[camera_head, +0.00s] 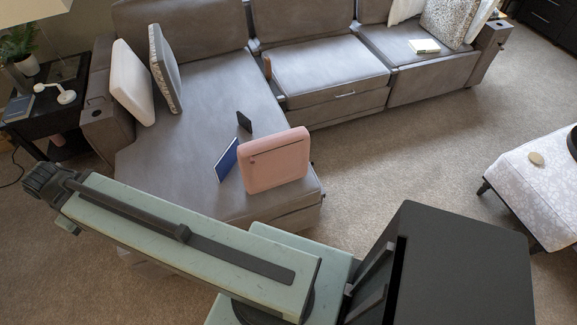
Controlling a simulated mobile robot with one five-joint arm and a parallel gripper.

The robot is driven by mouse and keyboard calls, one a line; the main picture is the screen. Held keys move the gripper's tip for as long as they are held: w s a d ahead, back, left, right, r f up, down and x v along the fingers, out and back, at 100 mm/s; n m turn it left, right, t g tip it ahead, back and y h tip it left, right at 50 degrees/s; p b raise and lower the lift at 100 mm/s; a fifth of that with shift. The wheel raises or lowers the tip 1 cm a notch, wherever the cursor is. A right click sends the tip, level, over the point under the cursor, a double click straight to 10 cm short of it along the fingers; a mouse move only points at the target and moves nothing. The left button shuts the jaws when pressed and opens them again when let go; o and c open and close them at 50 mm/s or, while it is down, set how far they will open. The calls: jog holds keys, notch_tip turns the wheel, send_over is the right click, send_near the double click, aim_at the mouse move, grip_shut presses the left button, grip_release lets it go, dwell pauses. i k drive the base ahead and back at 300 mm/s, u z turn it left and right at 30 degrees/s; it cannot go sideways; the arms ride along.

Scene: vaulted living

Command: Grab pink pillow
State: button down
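The pink pillow (276,161) stands upright near the front end of the grey sofa's chaise (190,150). A blue flat item (227,160) leans just left of it, and a small dark item (244,122) stands behind it. My arm stretches from the bottom middle toward the left. The dark end of my arm, where my gripper (50,184) sits, is at the left edge, well left of the pillow and apart from it. Its fingers cannot be made out, so I cannot tell whether it is open or shut.
A dark side table (45,122) with a lamp and books stands at the left. A white patterned ottoman (540,185) is at the right. White and grey pillows (132,82) lean at the chaise's left. Carpet (400,150) is clear between sofa and ottoman.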

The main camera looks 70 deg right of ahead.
aim_at(282, 157)
jog(key=u, duration=1.3)
jog(key=i, duration=1.15)
jog(key=z, duration=1.35)
